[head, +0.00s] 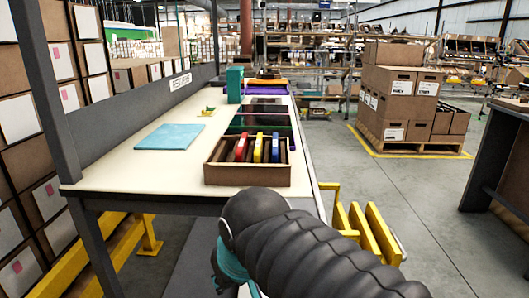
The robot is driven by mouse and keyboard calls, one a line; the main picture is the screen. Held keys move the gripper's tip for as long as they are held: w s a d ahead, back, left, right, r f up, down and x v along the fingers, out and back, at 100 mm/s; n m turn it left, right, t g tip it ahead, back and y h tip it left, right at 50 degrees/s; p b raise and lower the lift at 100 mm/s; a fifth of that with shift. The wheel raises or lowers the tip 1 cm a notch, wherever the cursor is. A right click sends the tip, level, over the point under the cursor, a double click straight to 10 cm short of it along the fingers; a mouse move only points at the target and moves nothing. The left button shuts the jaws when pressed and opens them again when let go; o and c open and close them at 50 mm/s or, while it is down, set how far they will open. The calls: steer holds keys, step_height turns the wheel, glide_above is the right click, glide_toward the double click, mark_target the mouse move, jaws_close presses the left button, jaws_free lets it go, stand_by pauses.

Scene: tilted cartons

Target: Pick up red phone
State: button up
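The red phone (242,147) stands on edge, leaning, in the left part of an open brown carton (247,176) at the front edge of the table. A yellow phone (258,148) and a blue phone (274,148) stand beside it in the same carton, with brown dividers between them. The lower part of the red phone is hidden by the carton's front wall. My arm crosses the bottom of the head view in front of the table, apart from the carton. My gripper's fingers do not show.
A light blue flat mat (170,137) lies on the table (130,175) left of the carton. Further trays and a teal box (235,85) stand behind it. A dark post rises at the left. Yellow rails (370,230) stand right of the table, with open floor beyond.

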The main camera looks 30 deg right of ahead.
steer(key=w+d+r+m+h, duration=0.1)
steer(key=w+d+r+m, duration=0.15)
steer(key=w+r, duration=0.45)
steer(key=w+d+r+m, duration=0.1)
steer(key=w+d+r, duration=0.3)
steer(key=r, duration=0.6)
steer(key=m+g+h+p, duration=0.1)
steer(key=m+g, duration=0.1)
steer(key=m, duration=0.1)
glide_toward(242, 141)
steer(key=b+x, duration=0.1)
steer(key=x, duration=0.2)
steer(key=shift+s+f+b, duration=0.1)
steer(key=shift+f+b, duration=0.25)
steer(key=shift+b, duration=0.05)
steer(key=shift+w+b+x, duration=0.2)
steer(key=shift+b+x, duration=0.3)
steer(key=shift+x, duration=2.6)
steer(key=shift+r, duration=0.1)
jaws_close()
